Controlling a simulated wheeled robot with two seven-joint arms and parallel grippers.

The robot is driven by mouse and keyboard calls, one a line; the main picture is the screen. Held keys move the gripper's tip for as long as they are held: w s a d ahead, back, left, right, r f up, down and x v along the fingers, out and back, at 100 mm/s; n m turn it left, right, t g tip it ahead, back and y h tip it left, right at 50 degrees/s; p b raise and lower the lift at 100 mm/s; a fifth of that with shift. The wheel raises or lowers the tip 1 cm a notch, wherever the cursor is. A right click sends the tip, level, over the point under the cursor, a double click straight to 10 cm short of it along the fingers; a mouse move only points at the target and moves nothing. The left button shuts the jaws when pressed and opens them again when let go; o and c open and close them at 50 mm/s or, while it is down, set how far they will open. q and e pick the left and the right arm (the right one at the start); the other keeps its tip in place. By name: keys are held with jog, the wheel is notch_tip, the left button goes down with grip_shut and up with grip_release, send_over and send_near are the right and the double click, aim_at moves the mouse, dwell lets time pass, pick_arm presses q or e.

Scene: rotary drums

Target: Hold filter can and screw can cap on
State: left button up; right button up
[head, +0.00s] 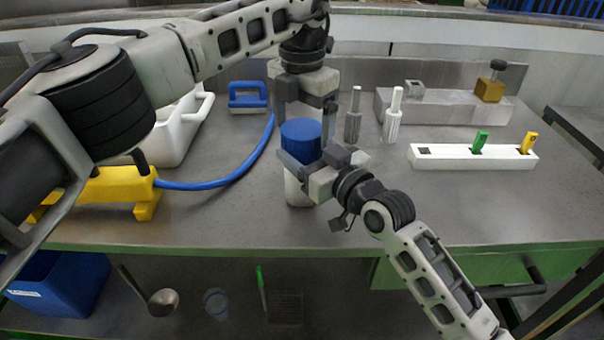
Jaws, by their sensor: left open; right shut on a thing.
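The filter can (297,193) is a white cylinder standing upright near the front middle of the table. Its blue cap (301,137) is on top; I cannot tell how tightly it sits. My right gripper (311,167) comes in from the lower right and is shut on the can just below the cap. It hides part of the can's side. My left gripper (305,118) reaches in from above, points down and is open. Its fingers are at or just behind the cap; I cannot tell whether they touch it.
A yellow tool (100,190) with a blue hose (215,185) lies left, near a white container (178,128) and a blue brush (248,97). A white rack (440,157) and grey block (440,107) are right. The front right table is clear.

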pick_arm(q)
jog(key=shift+r, duration=0.6)
jog(key=shift+o, duration=0.2)
jog(key=shift+o, duration=0.8)
jog(key=shift+r, duration=3.75)
pick_arm(e)
jog(key=o, duration=2)
jog(key=shift+c, duration=0.2)
